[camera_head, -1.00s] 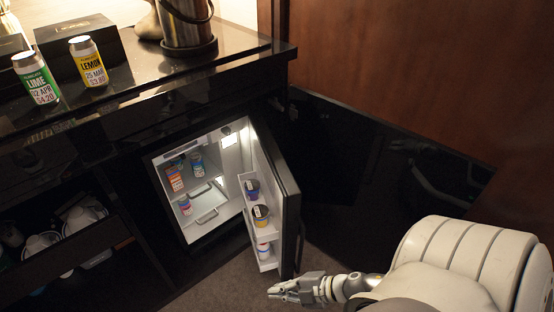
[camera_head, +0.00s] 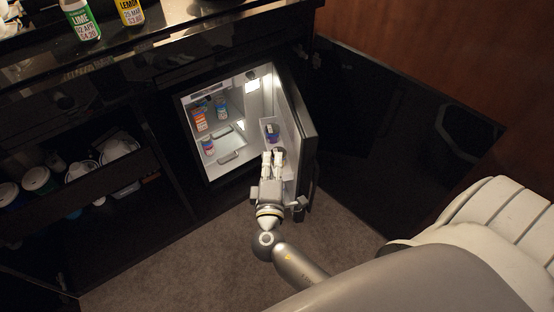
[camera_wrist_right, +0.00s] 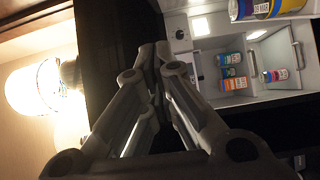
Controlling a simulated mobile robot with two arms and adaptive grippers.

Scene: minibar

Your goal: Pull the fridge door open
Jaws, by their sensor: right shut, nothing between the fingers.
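The fridge (camera_head: 190,128) is built in under the dark counter, and its lit white inside holds several small cans. Its dark door (camera_head: 302,138) stands part open, hinged on the right, with a white door rack (camera_head: 266,133) on its inner side. My right gripper (camera_head: 273,154) is shut and empty. In the head view it overlaps the inner side of the door and covers the lower rack; I cannot tell whether it touches. In the right wrist view the closed fingers (camera_wrist_right: 152,50) point up beside the fridge interior (camera_wrist_right: 205,65). My left gripper is out of view.
A green can (camera_head: 82,20) and a yellow can (camera_head: 130,10) stand on the counter (camera_head: 215,35). An open shelf (camera_head: 100,190) with cups lies left of the fridge. Grey carpet (camera_head: 180,270) in front is free. A glossy dark panel (camera_head: 390,130) stands right of the door.

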